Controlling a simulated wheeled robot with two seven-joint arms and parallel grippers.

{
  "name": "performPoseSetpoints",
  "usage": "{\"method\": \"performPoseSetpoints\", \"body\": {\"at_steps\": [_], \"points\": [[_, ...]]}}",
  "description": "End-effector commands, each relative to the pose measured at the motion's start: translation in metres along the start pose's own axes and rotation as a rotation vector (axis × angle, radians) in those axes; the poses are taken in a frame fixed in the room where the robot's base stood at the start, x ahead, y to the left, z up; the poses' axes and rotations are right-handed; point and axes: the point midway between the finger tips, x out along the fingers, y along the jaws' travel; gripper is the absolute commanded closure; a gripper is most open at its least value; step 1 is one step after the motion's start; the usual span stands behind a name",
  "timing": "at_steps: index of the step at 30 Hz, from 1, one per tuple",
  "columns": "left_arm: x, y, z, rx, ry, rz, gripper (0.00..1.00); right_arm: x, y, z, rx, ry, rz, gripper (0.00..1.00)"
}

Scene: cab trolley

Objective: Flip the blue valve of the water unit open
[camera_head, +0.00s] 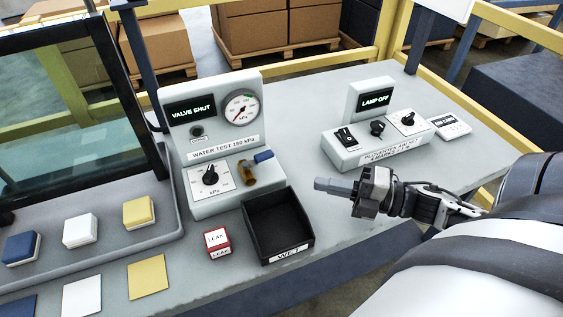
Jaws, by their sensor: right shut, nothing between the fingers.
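The water unit (225,197) is a light grey box on the table, left of centre. Its display (191,110) reads VALVE SHUT, beside a round kPa gauge (241,107). The blue valve lever (263,156) sits on top of a brass body (247,174) at the right of the unit's lower front. A black dial (210,175) is to the left of it. My right gripper (322,185) is shut and empty, pointing left above the table, to the right of the valve and apart from it. My left gripper is not in view.
A black tray (306,240) labelled WET stands in front of the unit, near the valve. A red-and-white LEAK block (217,242) is beside it. A lamp unit (374,150) stands at the back right. Coloured blocks and a dark glass screen are at left.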

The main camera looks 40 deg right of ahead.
Motion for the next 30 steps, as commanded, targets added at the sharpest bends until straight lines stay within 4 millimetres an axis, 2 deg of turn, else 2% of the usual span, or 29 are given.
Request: {"method": "performPoseSetpoints", "body": {"at_steps": [9, 12, 19, 30], "points": [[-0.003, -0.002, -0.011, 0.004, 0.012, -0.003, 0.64, 0.070, 0.003, 0.001, -0.002, 0.002, 0.004, 1.00], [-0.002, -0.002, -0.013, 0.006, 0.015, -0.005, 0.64, 0.084, 0.002, 0.009, -0.004, -0.001, 0.001, 1.00], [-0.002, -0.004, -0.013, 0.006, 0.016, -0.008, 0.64, 0.100, 0.001, 0.025, -0.001, 0.000, -0.001, 1.00], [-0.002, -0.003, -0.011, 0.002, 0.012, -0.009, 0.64, 0.103, 0.000, 0.028, 0.001, 0.001, -0.002, 1.00]]}}
